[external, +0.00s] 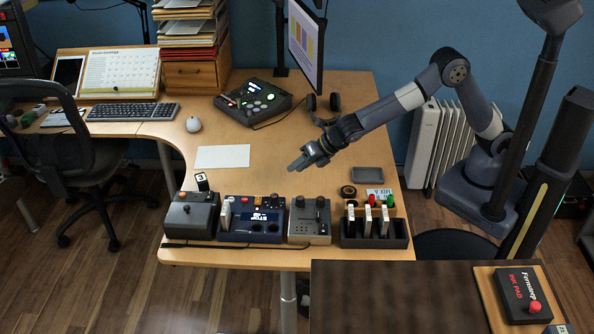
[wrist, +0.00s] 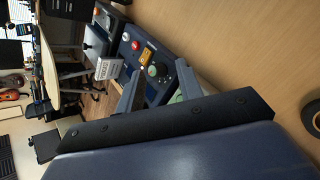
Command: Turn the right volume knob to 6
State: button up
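The dark blue control panel (external: 236,235) stands near the desk's front edge, with a small lit display, coloured buttons and dark round controls. In the wrist view the blue panel (wrist: 124,49) is tilted, and a dark round knob (wrist: 157,70) shows between my fingers, beyond their tips. I cannot read its setting or tell whether it is the right volume knob. My gripper (external: 293,167) is above the desk, behind the panel and apart from it. In the wrist view my gripper (wrist: 158,84) has its two fingers spread with nothing held. Part of the panel is hidden behind the fingers.
A joystick box (external: 190,218) stands left of the panel, a grey control box (external: 310,226) right of it, then a black rack (external: 375,240) with white cards. A monitor (external: 305,42), black console (external: 257,101) and headphones (external: 322,110) stand farther back. The mid-desk is mostly clear.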

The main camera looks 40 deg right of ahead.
aim_at(301, 199)
jog(key=shift+o, duration=1)
jog(key=s+r+n+g+h+p, duration=0.2)
jog(key=s+n+h+p, duration=0.1)
jog(key=s+n, duration=0.3)
jog(key=shift+s+a+r+g+p, duration=0.25)
jog(key=shift+s+g+p, duration=0.15)
jog(key=shift+p, duration=0.5)
jog(key=shift+n, duration=0.7)
jog(key=x, duration=0.3)
jog(key=p+x, duration=0.1)
jog(key=x, duration=0.3)
jog(key=s+x, duration=0.1)
jog(key=x, duration=0.2)
jog(key=shift+d+f, duration=0.2)
jog(key=shift+f, duration=0.35)
jog(key=shift+s, duration=0.1)
jog(key=c, duration=1)
